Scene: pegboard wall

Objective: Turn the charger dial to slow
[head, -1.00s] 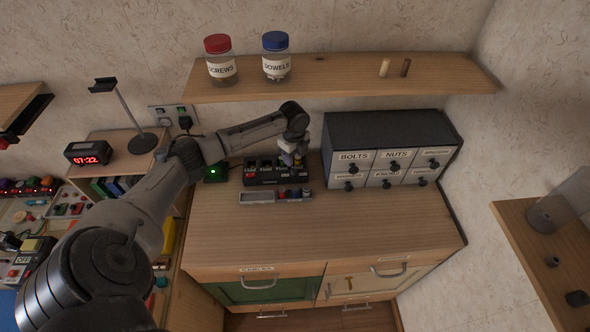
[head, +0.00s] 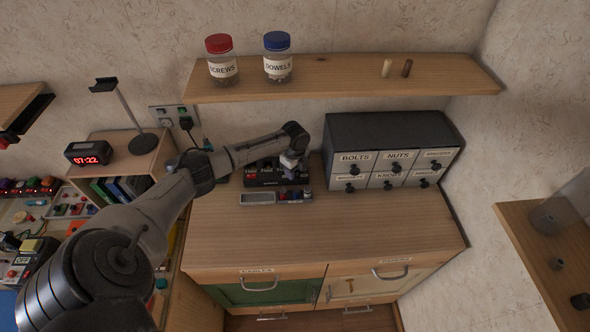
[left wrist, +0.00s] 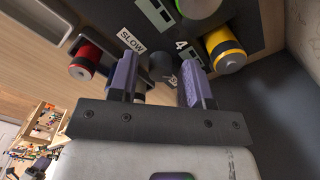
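The charger (head: 262,178) is a black box at the back of the cabinet top, partly hidden by my left arm in the head view. In the left wrist view its dark face carries a SLOW label (left wrist: 131,40) and a small dark dial (left wrist: 162,66). My left gripper (head: 291,166) is at the charger's right part. In the left wrist view its two purple fingers (left wrist: 158,84) are apart, with the dial between their tips. I cannot tell whether they touch it, and the dial's pointer is not clear. My right gripper is out of view.
A red battery (left wrist: 86,58) and a yellow battery (left wrist: 226,52) flank the fingers. A grey tray (head: 257,199) lies in front of the charger. The drawer unit (head: 365,130) stands close to the right. A shelf (head: 350,80) hangs above. The cabinet top's front is clear.

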